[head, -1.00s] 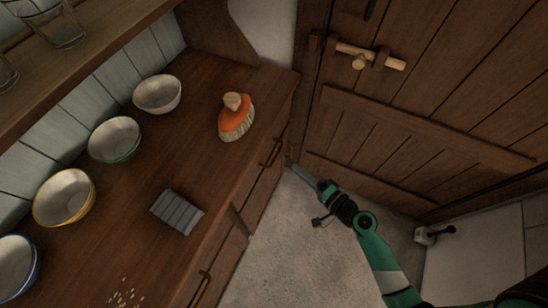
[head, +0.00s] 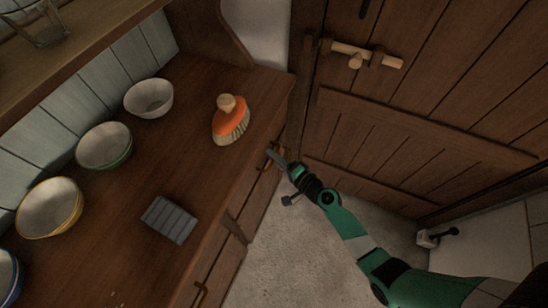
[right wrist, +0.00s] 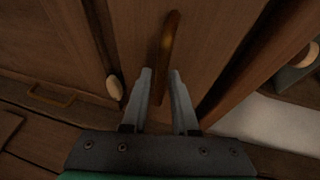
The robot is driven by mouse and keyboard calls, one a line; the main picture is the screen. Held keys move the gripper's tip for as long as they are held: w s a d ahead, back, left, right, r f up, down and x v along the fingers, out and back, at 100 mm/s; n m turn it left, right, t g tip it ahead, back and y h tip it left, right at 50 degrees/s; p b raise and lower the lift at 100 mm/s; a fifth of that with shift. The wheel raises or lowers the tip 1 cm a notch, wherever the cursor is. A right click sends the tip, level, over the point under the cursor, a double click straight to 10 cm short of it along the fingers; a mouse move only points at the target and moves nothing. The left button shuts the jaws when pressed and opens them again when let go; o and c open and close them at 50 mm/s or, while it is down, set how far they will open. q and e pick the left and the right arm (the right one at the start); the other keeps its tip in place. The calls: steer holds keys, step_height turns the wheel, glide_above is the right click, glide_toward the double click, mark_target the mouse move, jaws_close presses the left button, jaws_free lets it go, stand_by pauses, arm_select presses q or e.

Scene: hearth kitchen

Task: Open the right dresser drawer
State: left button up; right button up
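The right dresser drawer (head: 260,187) is in the dresser's front, at the end near the plank door, and looks shut. Its bar handle (right wrist: 170,45) shows in the right wrist view, its lower part between the two fingers. In the head view the handle (head: 266,164) is partly hidden by the fingers. My right gripper (head: 273,154) is at this handle; in the right wrist view the gripper (right wrist: 161,76) is open, with a gap between its fingers. I cannot tell whether a finger touches the handle. My left gripper is not in view.
On the dresser top (head: 190,120) stand several bowls, an orange brush (head: 231,122) and a grey ridged block (head: 170,219). Another drawer handle (head: 201,293) is nearer the bottom. The plank door (head: 420,125) is close behind my right arm. The floor (head: 300,255) before the dresser is clear.

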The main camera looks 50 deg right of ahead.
steer(key=shift+c, duration=0.3)
jaws_close()
stand_by(1.2)
